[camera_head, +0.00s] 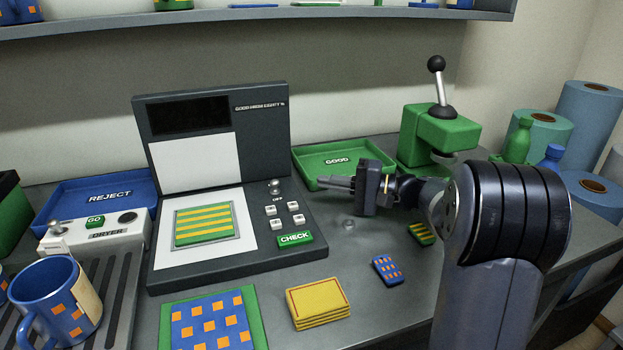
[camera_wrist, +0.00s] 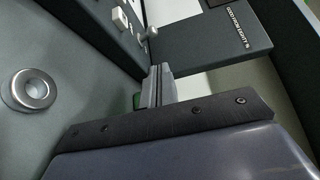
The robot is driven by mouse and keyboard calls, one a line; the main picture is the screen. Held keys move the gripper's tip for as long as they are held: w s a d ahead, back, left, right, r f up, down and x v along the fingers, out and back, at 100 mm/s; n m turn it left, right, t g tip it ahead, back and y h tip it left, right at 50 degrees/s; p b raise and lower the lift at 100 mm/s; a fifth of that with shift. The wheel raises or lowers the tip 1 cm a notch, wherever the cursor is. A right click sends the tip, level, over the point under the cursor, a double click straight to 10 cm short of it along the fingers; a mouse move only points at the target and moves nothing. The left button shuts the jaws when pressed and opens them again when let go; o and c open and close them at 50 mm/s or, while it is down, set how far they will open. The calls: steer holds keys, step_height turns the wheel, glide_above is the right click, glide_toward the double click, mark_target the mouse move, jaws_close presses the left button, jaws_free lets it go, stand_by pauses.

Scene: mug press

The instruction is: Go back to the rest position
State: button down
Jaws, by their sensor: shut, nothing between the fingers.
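My gripper (camera_head: 334,183) is shut and empty in the head view. It points left above the bench, close to the right side of the checking machine (camera_head: 307,205) and in front of the green GOOD tray (camera_head: 318,158). In the wrist view my gripper's closed fingers (camera_wrist: 158,85) show with the machine's dark panel (camera_wrist: 215,45) beyond them. A green and yellow striped piece (camera_head: 204,224) lies on the machine's white plate. My arm hides part of the bench at the right.
A green press (camera_head: 438,135) with a black-knobbed lever stands at the back right. A blue REJECT tray (camera_head: 95,205), a dryer (camera_head: 95,236) and a blue mug (camera_head: 55,298) are at the left. Yellow cards (camera_head: 318,303) and a blue orange-dotted piece (camera_head: 387,270) lie in front.

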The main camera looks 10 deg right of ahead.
steer(key=shift+s+d, duration=0.15)
steer(key=shift+d, duration=0.15)
steer(key=x, duration=0.5)
steer(key=shift+a, duration=0.15)
steer(key=shift+r+p, duration=0.3)
steer(key=shift+p, duration=0.1)
steer(key=p, duration=0.2)
steer(key=shift+w+m+h+p, duration=0.3)
steer(key=shift+w+m, duration=0.05)
steer(key=shift+m, duration=0.05)
steer(key=p, duration=0.3)
steer(key=d+m+g+h+p, duration=0.1)
steer(key=p, duration=0.3)
steer(key=shift+w+r+m, duration=0.15)
steer(key=shift+w+m, duration=0.15)
steer(key=shift+v, duration=1.05)
steer(key=shift+s+d, duration=0.25)
steer(key=shift+d, duration=0.15)
